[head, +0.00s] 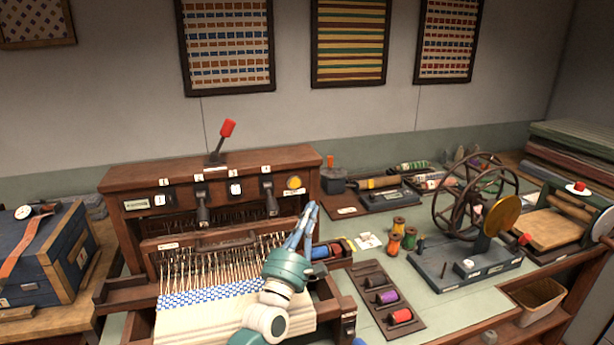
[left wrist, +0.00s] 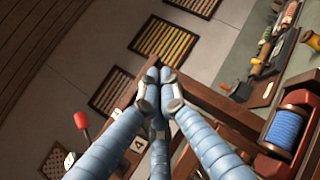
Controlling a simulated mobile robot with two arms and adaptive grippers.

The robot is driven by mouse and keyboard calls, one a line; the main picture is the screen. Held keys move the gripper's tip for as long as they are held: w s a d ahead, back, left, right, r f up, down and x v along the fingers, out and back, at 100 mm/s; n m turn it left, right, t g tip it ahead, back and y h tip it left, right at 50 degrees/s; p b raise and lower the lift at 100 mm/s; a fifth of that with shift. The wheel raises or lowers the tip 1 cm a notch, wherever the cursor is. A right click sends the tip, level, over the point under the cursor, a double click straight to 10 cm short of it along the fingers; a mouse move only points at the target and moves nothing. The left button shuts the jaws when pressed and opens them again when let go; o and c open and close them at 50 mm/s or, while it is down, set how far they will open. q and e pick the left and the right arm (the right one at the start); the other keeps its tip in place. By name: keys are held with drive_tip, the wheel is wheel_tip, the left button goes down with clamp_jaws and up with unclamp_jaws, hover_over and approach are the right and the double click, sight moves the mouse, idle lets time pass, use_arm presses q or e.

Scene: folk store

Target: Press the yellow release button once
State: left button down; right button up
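The round yellow button (head: 294,182) sits at the right end of the front panel of the wooden loom (head: 135,180) in the head view. My left gripper (head: 311,206) is in front of the loom's right end, with its fingertips just below and right of the button in the picture. I cannot tell the gap in depth. In the left wrist view the blue fingers (left wrist: 158,78) are drawn together at their tips, with nothing visible between them. I cannot make out the button in that view. My right gripper is not in view.
A red-tipped lever (head: 227,128) rises from the loom's top, and dark levers (head: 202,207) hang on its front. A blue spool (head: 320,252) lies right of my gripper. A spool tray (head: 375,275) and spinning wheel (head: 475,200) stand farther right. A blue chest (head: 40,255) is at left.

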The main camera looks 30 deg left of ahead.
sight(295, 184)
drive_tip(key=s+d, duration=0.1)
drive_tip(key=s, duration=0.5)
use_arm(q)
drive_tip(key=w+a+b, duration=0.1)
drive_tip(key=a, duration=0.1)
drive_tip(key=w+a+r+b, duration=0.1)
drive_tip(key=w+a+b, duration=0.2)
drive_tip(key=a+b, duration=0.1)
drive_tip(key=a, duration=0.1)
drive_tip(key=shift+w+r, duration=0.15)
drive_tip(key=shift+w, duration=0.25)
drive_tip(key=shift+d, duration=0.1)
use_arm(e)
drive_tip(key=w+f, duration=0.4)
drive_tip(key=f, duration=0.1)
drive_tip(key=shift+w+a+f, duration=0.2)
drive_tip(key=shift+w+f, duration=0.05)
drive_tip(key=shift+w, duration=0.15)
use_arm(q)
drive_tip(key=shift+b, duration=0.3)
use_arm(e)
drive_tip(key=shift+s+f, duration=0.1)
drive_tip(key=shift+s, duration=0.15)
